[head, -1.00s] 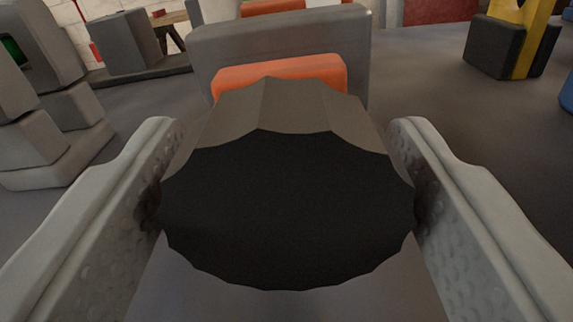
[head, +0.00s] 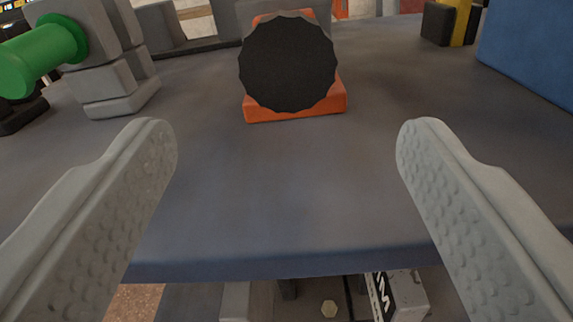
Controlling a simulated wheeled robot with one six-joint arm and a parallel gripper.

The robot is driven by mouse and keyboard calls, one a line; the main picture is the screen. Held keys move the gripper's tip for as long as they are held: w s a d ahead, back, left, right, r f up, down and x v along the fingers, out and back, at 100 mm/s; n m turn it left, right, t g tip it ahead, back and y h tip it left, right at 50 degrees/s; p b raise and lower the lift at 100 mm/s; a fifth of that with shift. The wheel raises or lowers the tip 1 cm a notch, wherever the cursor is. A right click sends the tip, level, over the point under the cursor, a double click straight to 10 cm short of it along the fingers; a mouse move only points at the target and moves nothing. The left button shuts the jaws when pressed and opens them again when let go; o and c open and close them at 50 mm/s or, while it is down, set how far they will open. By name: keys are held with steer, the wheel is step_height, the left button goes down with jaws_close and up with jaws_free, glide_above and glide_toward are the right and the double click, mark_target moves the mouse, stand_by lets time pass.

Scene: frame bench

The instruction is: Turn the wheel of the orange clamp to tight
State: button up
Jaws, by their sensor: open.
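The orange clamp (head: 297,109) stands on the bench toward the back, a little right of the picture's middle. Its dark, scalloped wheel (head: 288,65) faces me and hides most of the clamp behind it. My gripper (head: 286,145) is open and empty. Its two grey, dimpled fingers are wide apart, nearer to me than the wheel and apart from it. The wheel shows beyond the fingertips, in the gap between them.
A grey vice-like block (head: 118,80) with a green cylinder (head: 42,55) stands at the left. A blue block (head: 530,50) and a yellow and black object (head: 455,22) are at the right. The bench top (head: 270,200) before the clamp is clear to its front edge.

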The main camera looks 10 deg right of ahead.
mark_target(287, 79)
steer(key=v, duration=0.6)
steer(key=shift+s, duration=0.4)
steer(key=shift+a, duration=0.1)
steer(key=w+d+n, duration=0.1)
steer(key=w, duration=0.4)
steer(key=w+d+n, duration=0.1)
steer(key=w+d, duration=0.1)
steer(key=w, duration=0.4)
steer(key=w+d+n, duration=0.1)
steer(key=w+d, duration=0.1)
steer(key=w, duration=0.3)
steer(key=shift+w+d+f+n, duration=0.15)
steer(key=shift+w+d+n, duration=0.1)
steer(key=shift+n, duration=0.05)
steer(key=shift+c, duration=0.4)
steer(key=c, duration=0.9)
steer(key=shift+a+m, duration=0.1)
steer(key=shift+m, duration=1.4)
